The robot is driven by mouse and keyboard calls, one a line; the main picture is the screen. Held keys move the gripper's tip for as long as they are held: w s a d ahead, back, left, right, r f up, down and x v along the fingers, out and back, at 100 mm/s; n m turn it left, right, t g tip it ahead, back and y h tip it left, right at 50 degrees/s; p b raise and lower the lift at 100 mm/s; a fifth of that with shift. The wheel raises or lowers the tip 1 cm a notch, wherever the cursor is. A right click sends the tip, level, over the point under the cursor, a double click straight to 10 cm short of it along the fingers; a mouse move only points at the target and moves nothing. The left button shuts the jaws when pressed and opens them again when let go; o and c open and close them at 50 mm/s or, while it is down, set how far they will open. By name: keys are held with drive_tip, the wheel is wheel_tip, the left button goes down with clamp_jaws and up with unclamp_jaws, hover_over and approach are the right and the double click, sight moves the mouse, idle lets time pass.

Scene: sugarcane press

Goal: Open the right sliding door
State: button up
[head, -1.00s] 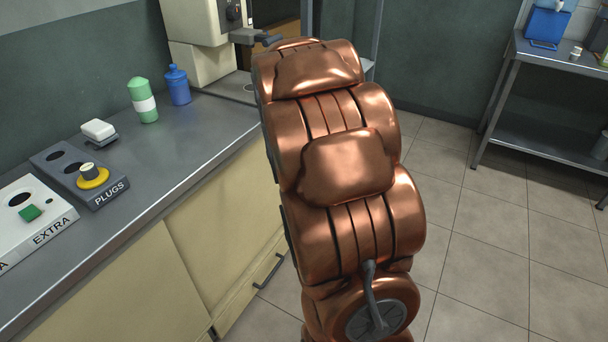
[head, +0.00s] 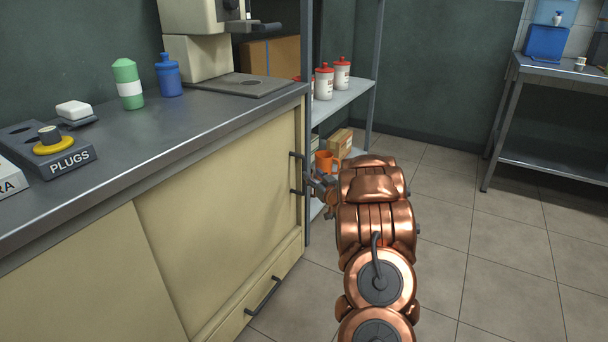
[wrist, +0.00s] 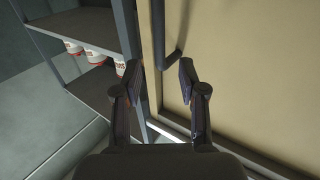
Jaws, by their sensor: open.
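The right sliding door (head: 215,215) is a cream panel under the metal counter, and it looks closed. It also fills the right of the wrist view (wrist: 245,75). Its dark upright handle (head: 293,175) is near the door's right edge. In the wrist view the handle (wrist: 158,35) hangs just ahead of and between my fingertips, with its bent lower end near them. My gripper (head: 312,188) is at the cabinet's right end, beside the handle. In the wrist view my gripper (wrist: 160,72) is open, its fingers apart. I cannot tell whether they touch the handle.
The left door (head: 95,285) adjoins at left. A lower front has its own handle (head: 263,297). An open metal shelf (head: 345,98) with bottles and an orange mug (head: 325,161) stands close beyond the cabinet's right end. The tiled floor (head: 480,250) at right is clear.

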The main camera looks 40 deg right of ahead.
drive_tip(key=b+x, duration=0.2)
drive_tip(key=x, duration=0.5)
drive_tip(key=shift+w+b, duration=0.35)
drive_tip(key=shift+d, duration=0.1)
clamp_jaws()
idle(0.5)
